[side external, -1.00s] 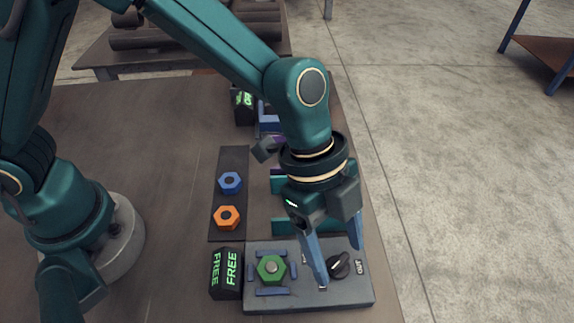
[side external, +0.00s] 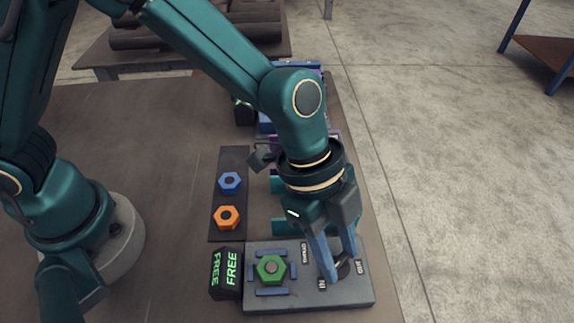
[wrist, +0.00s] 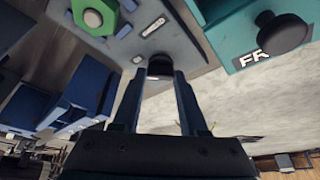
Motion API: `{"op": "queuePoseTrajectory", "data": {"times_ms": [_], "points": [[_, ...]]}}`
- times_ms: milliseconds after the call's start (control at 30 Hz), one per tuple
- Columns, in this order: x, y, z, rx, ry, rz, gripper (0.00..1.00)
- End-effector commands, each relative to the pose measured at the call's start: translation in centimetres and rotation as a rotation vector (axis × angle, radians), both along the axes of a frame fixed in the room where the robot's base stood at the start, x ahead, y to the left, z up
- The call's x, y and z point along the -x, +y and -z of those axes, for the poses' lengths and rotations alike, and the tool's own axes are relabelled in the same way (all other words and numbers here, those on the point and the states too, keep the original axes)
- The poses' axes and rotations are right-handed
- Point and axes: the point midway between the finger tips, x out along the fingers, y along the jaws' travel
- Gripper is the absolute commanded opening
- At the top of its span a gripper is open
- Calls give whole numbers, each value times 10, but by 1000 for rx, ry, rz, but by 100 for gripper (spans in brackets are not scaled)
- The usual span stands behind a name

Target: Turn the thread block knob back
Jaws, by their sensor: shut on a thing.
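The thread block is a grey slab (side external: 300,299) at the front right of the table. Its dark round knob (side external: 343,269) sits near the right end, between the labels IN and OUT; it also shows in the wrist view (wrist: 159,69). My gripper (side external: 340,265) points down with its blue fingers on either side of the knob, shut on it. The fingers partly hide the knob, so its pointer is hard to read. A green hex nut (side external: 271,268) sits on the block's left part among short blue bars; it also shows in the wrist view (wrist: 93,18).
A black box (side external: 227,272) with green FREE lettering stands left of the block. A dark strip (side external: 228,198) behind holds a blue nut (side external: 230,182) and an orange nut (side external: 227,217). Teal pieces (side external: 290,227) stand just behind the block. The left table area is bare.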

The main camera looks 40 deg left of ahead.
Motion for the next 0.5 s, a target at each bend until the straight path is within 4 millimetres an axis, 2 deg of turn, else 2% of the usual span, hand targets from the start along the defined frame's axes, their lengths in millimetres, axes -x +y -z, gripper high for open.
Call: {"op": "queuePoseTrajectory", "data": {"times_ms": [500], "points": [[3,-1,-1,2,-3,-402,0]]}}
